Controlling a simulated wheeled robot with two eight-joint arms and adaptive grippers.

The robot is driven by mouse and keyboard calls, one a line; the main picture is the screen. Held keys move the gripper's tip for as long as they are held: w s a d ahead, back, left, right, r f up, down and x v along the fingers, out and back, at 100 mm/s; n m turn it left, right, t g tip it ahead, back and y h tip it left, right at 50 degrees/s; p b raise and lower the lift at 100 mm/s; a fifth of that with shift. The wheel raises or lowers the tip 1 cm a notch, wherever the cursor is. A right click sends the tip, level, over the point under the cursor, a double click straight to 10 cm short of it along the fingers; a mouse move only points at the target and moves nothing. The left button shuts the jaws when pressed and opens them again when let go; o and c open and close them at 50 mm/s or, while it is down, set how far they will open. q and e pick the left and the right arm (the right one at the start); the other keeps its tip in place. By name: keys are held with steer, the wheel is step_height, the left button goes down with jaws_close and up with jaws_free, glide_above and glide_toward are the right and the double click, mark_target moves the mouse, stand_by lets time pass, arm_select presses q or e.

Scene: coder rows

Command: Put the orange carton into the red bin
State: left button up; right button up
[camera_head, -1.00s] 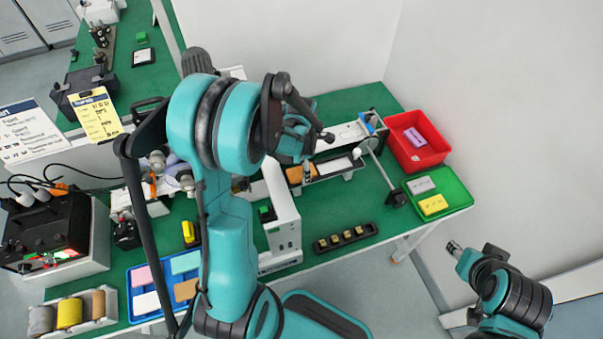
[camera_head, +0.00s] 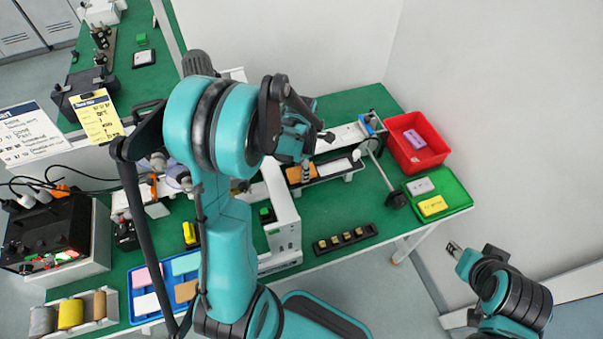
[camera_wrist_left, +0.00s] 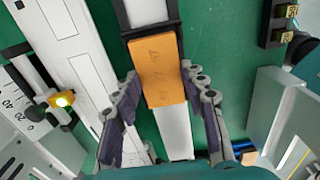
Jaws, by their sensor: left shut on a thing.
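The orange carton (camera_head: 295,174) lies at the channel of the black and white machine on the green bench. In the left wrist view the carton (camera_wrist_left: 157,72) sits between the two fingertips of my left gripper (camera_wrist_left: 158,84). The gripper is shut on it, with a finger at each side. In the head view my left gripper (camera_head: 306,166) is over the carton and partly covers it. The red bin (camera_head: 430,161) stands at the bench's right end with a purple carton (camera_head: 414,139) inside. My right gripper (camera_head: 454,248) is off the bench at lower right; its jaw opening is unclear.
A green tray (camera_head: 456,190) holding a grey carton and a yellow carton is in front of the red bin. A black strip with several small blocks (camera_head: 346,238) lies near the front edge. A white box machine (camera_head: 282,215) stands left of it. A wall rises behind.

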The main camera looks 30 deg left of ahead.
arm_select(q)
steer(key=shift+r+p, duration=1.25)
steer(key=shift+r, duration=0.8)
steer(key=shift+f, duration=0.1)
